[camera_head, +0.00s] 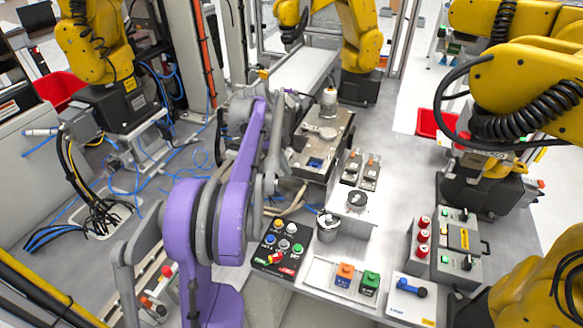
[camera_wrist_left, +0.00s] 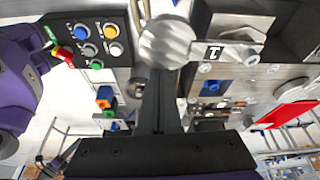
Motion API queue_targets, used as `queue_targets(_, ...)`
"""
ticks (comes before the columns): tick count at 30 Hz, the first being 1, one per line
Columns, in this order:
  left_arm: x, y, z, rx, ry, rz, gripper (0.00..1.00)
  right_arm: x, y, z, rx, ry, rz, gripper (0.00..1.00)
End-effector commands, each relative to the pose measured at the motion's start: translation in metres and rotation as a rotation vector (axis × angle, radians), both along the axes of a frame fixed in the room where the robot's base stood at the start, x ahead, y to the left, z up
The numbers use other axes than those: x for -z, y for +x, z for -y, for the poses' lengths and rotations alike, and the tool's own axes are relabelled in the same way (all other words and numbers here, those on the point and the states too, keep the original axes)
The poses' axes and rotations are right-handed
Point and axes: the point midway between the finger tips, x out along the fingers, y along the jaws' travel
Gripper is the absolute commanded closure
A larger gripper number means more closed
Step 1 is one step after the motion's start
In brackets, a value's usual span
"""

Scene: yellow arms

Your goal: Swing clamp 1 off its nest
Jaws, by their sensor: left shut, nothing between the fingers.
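A metal clamp arm (camera_wrist_left: 235,52) marked with a "1" shows at the upper middle of the left wrist view, lying over a metal block. A round metal disc (camera_wrist_left: 166,40) sits just left of it, and I cannot tell whether it belongs to the clamp. My left gripper (camera_wrist_left: 160,76) is shut and empty, its dark fingers overlapping the lower edge of the disc; contact cannot be told. In the head view my purple left arm stands left of the metal fixture (camera_head: 325,143), and its gripper is largely hidden. My right gripper is not in view.
A black button panel (camera_head: 280,246) stands close to my left arm. A metal canister (camera_head: 328,228) is right of it, with an orange block (camera_head: 345,274) and a green block (camera_head: 369,283) in front. Yellow robot arms (camera_head: 500,95) stand around the bench.

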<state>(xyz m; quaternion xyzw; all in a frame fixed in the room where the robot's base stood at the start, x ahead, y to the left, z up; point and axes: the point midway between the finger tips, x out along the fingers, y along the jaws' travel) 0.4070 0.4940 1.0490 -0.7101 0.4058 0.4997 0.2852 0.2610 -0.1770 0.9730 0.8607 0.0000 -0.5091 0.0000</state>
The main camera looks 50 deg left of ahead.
Motion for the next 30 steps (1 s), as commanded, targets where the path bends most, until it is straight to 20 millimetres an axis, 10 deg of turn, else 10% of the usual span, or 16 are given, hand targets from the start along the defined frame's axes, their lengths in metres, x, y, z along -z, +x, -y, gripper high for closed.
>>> queue_targets(23,-0.001,-0.004,-0.005,-0.001,0.0,0.001,1.0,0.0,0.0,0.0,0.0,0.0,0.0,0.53)
queue_targets(30,-0.032,-0.009,-0.015,-0.003,0.001,0.001,1.0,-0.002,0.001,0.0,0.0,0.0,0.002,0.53)
